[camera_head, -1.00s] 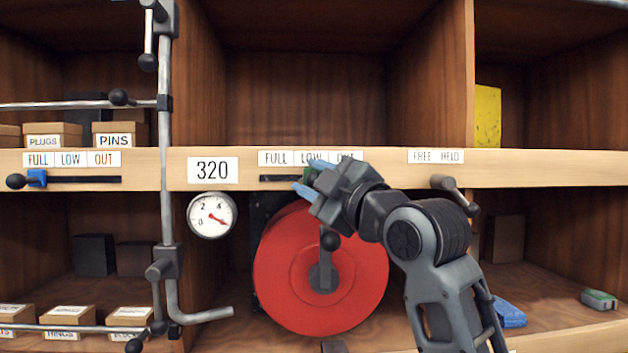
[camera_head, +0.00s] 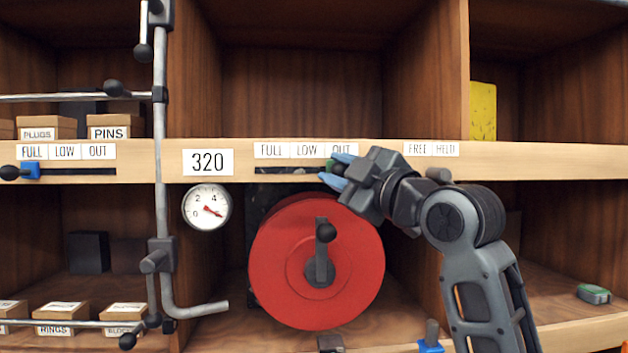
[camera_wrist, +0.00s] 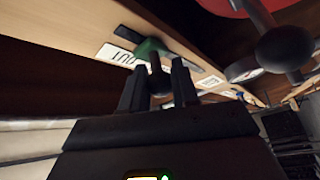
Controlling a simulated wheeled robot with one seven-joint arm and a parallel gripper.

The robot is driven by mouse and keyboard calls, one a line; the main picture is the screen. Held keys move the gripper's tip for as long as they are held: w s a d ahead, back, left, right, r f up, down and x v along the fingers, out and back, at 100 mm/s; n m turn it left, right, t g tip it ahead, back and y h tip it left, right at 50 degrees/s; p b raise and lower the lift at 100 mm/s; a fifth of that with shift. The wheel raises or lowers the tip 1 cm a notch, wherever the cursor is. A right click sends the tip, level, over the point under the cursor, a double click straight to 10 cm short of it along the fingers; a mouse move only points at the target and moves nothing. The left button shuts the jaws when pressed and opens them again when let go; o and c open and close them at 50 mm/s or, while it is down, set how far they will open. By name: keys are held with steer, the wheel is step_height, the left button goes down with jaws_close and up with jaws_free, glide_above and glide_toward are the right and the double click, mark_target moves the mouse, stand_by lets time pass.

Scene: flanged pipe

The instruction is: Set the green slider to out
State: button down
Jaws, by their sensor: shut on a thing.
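The green slider (camera_head: 332,165) is in the dark slot under the FULL, LOW, OUT label strip (camera_head: 306,149) on the shelf edge. It sits below the OUT label, near that label's left part. My gripper (camera_head: 337,169) is at it, coming from the right, with blue fingertips above and below. In the wrist view, the slider's green body (camera_wrist: 150,47) is against the shelf edge and its black knob (camera_wrist: 158,82) is between my two fingers. My gripper is shut on the knob. The fingers hide part of the slider and the slot's right end.
A red wheel (camera_head: 275,265) with a black-knobbed crank is below the slot. A gauge (camera_head: 207,208) and a grey vertical pipe (camera_head: 160,210) are to the left. A blue slider (camera_head: 30,170) is under FULL at far left. A lever (camera_head: 438,175) is right, near FREE and HELD.

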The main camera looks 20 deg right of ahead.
steer(key=shift+s+d+f, duration=0.1)
steer(key=shift+s+d, duration=0.1)
steer(key=shift+d, duration=0.7)
steer(key=c, duration=0.9)
jaws_free()
steer(key=shift+s, duration=0.1)
steer(key=shift+b+v, duration=1.15)
steer(key=shift+v, duration=2.7)
